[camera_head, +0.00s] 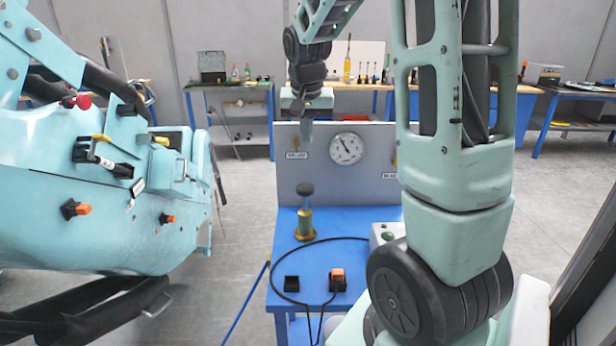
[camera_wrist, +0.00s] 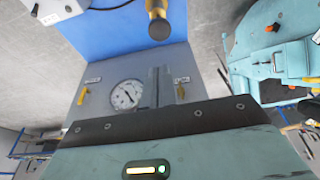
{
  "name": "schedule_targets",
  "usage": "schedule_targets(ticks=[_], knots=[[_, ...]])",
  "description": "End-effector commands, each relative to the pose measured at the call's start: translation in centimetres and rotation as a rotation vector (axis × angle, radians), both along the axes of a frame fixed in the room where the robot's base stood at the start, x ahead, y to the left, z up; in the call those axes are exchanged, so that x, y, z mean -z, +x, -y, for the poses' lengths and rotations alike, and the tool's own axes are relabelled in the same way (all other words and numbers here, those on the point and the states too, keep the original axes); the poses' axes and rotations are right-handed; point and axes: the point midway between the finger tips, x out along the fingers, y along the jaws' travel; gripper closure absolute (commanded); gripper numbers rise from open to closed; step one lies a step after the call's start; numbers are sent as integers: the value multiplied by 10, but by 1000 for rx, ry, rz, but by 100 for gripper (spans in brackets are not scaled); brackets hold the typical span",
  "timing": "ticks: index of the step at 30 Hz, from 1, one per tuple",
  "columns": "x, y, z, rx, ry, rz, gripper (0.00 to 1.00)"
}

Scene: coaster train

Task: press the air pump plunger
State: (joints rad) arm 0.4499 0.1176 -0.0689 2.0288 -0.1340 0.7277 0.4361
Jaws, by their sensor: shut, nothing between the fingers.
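The air pump (camera_head: 305,225) stands upright on the blue table (camera_head: 350,222), with a brass-coloured body and a dark round knob on its plunger (camera_head: 305,189). The plunger is up, with a thin rod showing below the knob. My gripper (camera_head: 307,142) is shut and empty, pointing down above the knob with a clear gap. In the wrist view the pump's dark knob (camera_wrist: 159,30) shows near the top, beyond the tips of my gripper (camera_wrist: 159,70). Nothing touches the plunger.
A grey panel with a round gauge (camera_head: 346,148) stands at the table's back. A teal coaster car (camera_head: 90,190) stands at left. My arm hides the table's right side.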

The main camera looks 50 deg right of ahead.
Motion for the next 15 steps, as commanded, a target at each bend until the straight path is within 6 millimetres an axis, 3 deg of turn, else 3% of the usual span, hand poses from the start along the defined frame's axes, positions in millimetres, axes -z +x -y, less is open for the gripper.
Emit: schedule_targets(ticks=[5,15], knots=[[16,3,3,1,2,-4,100],[81,15,18,0,4,-8,100]])
